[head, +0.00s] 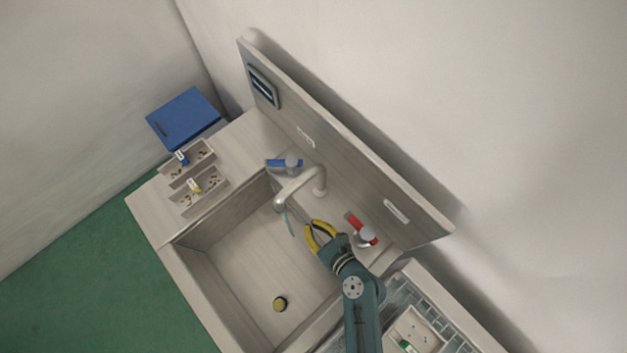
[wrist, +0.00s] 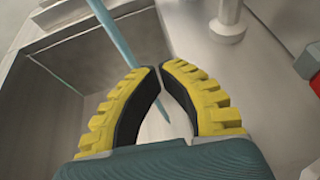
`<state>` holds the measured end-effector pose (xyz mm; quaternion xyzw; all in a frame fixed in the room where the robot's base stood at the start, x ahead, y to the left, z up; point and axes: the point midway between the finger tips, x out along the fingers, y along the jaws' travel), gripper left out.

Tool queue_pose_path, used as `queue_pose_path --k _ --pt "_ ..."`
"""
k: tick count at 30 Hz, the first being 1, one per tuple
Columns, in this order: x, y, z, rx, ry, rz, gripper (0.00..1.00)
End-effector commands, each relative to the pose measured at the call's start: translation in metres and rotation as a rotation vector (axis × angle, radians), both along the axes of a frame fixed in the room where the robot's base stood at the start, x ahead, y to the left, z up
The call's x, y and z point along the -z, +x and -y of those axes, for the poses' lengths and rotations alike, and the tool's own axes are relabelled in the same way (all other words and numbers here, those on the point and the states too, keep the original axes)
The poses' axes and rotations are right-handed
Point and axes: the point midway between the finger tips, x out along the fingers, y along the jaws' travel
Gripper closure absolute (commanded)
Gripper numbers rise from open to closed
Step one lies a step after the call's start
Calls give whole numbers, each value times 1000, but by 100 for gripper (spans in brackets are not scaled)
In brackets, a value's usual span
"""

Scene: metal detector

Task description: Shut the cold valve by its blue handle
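The cold valve (head: 293,163) stands behind the sink, left of the faucet in the head view. Its blue handle (head: 275,162) points left in the picture, across the counter. My gripper (head: 310,224) is over the sink, in front of the faucet and to its right, well apart from the blue handle. In the wrist view its yellow fingers (wrist: 160,68) converge with their tips together and nothing held between them. The blue handle is out of the wrist view. A thin blue water stream (head: 290,224) hangs below the spout; it also shows beyond my fingers in the wrist view (wrist: 122,38).
The faucet (head: 319,182) stands between my gripper and the cold valve; its base shows in the wrist view (wrist: 228,27). A red-handled valve (head: 366,238) is close right of my gripper. A backboard (head: 350,150) rises behind. Small trays (head: 205,198) sit on the left counter.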

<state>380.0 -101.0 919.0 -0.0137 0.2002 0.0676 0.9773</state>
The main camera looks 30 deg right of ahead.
Motion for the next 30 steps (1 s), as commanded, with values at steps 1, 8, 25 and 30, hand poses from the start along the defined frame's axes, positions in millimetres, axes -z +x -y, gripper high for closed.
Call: queue_pose_path --k 1,8,25,30 --pt "0 -2 1 1 0 0 100" --pt "0 -3 0 0 -1 0 100" --pt "-44 6 -249 -406 -665 503 100" --pt "-43 -56 -330 -522 -934 626 100"
